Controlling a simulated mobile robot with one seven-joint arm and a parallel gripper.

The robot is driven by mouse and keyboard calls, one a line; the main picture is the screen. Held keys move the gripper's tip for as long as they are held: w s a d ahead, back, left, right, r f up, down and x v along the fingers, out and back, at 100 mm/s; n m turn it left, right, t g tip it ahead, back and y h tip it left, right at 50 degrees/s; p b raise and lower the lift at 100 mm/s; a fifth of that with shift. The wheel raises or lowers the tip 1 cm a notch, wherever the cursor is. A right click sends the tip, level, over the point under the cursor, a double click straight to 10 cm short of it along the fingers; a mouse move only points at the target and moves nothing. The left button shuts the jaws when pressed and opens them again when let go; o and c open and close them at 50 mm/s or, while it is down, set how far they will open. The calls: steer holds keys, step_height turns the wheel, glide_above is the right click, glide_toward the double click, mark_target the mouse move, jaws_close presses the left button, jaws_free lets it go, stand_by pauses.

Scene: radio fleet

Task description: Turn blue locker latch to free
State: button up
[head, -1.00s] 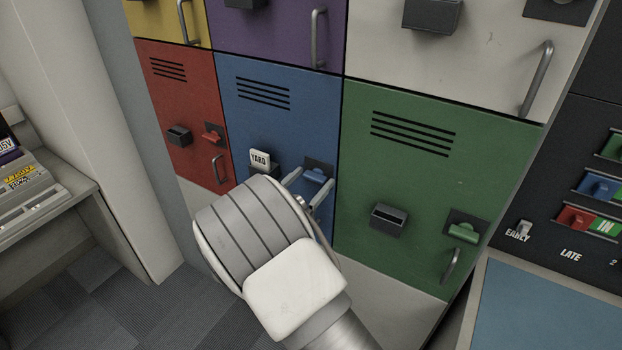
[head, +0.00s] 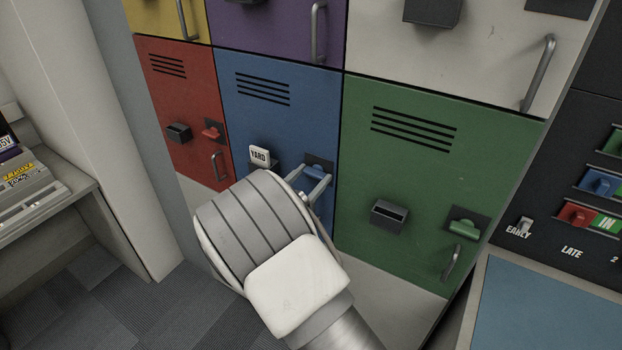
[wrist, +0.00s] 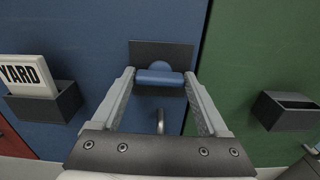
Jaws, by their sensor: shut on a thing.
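The blue locker (head: 270,120) stands between the red and green lockers. Its blue latch (head: 316,171) sits on a dark plate at the locker's right side. In the wrist view the latch handle (wrist: 160,78) lies horizontal below its round hub, on the dark plate (wrist: 140,52). My gripper (head: 318,178) reaches the latch from the front, and in the wrist view its fingers (wrist: 160,82) are shut on the two ends of the handle. The locker's grey pull handle (wrist: 160,121) shows below, between the fingers. My wrist hides the lower part of the locker in the head view.
A holder with a YARD card (head: 259,155) juts out left of the latch. The green locker (head: 400,160) has a dark empty-looking holder (head: 389,214) to the right. The red locker (head: 180,110) is at left. A blue-topped counter (head: 560,310) stands at lower right.

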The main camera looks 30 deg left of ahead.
steer(key=m+b, duration=0.2)
steer(key=b, duration=0.2)
steer(key=f+m+b, duration=0.1)
steer(key=m+b, duration=0.1)
steer(key=b, duration=0.2)
steer(key=m+b, duration=0.6)
steer(key=b, duration=0.5)
steer(key=shift+d, duration=0.1)
steer(key=m+b, duration=0.4)
steer(key=b, duration=0.5)
steer(key=shift+m+b, duration=0.3)
steer(key=m+b, duration=0.1)
steer(key=b, duration=0.1)
steer(key=m+b, duration=0.1)
steer(key=b, duration=0.1)
steer(key=shift+r+m, duration=0.25)
steer(key=shift+m, duration=0.05)
steer(key=shift+b, duration=0.35)
steer(key=shift+r+m, duration=0.2)
steer(key=shift+m, duration=0.1)
steer(key=o, duration=1.2)
steer(key=shift+o, duration=0.2)
steer(key=shift+s, duration=0.15)
